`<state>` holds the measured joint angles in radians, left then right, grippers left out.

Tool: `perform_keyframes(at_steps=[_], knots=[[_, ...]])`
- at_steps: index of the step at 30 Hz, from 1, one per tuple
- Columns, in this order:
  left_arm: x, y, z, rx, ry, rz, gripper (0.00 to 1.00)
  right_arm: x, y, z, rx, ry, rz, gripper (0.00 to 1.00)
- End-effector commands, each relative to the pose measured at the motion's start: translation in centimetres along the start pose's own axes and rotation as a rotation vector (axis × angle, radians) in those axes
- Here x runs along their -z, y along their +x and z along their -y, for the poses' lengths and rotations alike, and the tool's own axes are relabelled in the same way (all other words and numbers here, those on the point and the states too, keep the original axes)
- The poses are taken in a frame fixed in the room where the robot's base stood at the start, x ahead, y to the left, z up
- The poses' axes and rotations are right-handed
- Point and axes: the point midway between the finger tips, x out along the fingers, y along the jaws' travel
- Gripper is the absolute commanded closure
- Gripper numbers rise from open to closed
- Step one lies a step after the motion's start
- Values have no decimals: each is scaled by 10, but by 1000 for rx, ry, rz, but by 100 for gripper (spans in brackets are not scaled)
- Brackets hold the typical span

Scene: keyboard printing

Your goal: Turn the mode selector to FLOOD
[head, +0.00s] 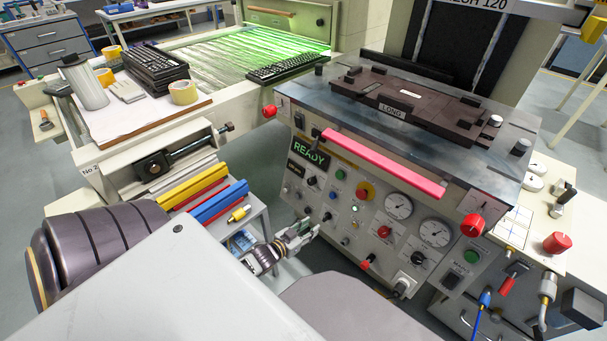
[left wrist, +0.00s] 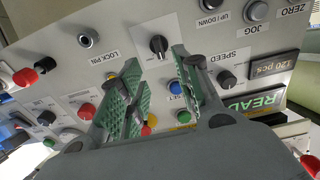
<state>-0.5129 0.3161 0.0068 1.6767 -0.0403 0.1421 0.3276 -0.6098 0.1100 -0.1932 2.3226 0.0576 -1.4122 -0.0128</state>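A black selector knob with a white pointer line (left wrist: 158,45) shows on the pale control panel in the left wrist view. The small print around it is too small to read, so I cannot confirm a FLOOD mark. In the head view this knob (head: 327,215) is just above my left gripper (head: 303,232). In the left wrist view the gripper (left wrist: 155,65) is open and empty. Its green pads lie left and right of the knob in the picture, and contact is not visible. My right gripper is not in view.
Close by are the SPEED knob (left wrist: 227,79), a blue button (left wrist: 175,88) and the LOCK PIN fitting (left wrist: 87,38). A red bar (head: 385,163) runs along the panel's top edge. A stand with coloured bars (head: 215,200) is left of the gripper.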

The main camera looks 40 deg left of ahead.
Motion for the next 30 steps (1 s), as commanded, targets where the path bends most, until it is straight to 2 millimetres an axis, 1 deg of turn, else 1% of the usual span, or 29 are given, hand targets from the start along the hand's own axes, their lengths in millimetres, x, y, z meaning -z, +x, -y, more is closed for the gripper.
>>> perform_keyframes(at_steps=[3,10,24,30], knots=[[-1,-11,0,0,0,2,67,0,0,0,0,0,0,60],[-1,-23,0,0,0,1,67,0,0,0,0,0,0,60],[0,-26,0,0,0,0,67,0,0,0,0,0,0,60],[3,-27,-1,1,-3,-1,67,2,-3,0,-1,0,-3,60]])
